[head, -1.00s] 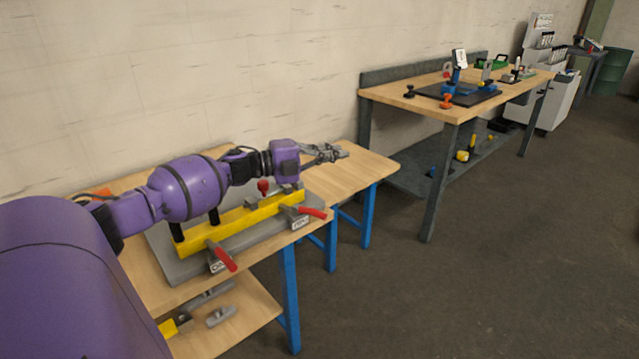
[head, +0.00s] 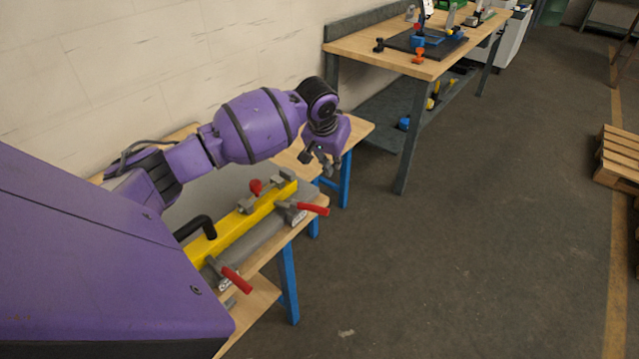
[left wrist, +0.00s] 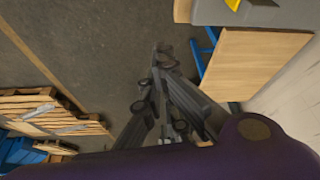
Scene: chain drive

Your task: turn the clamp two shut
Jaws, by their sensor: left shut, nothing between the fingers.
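A yellow bar fixture (head: 240,225) lies on a grey plate on the wooden bench. Two clamps with red handles sit along its front side: one at the near end (head: 236,280), one at the far end (head: 313,208). Their white labels are too small to read, so I cannot tell which is clamp two. A red knob (head: 256,187) stands behind the bar. My left gripper (head: 320,168) is shut and empty, pointing down beyond the bar's far end, apart from both clamps. It also shows in the left wrist view (left wrist: 163,52). My right gripper is not in view.
The bench (head: 352,134) stands against the wall, with blue legs and open floor on its right. A second workbench (head: 385,45) with fixtures stands behind. Wooden pallets (head: 619,158) lie at the right; pallets also show in the left wrist view (left wrist: 40,108).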

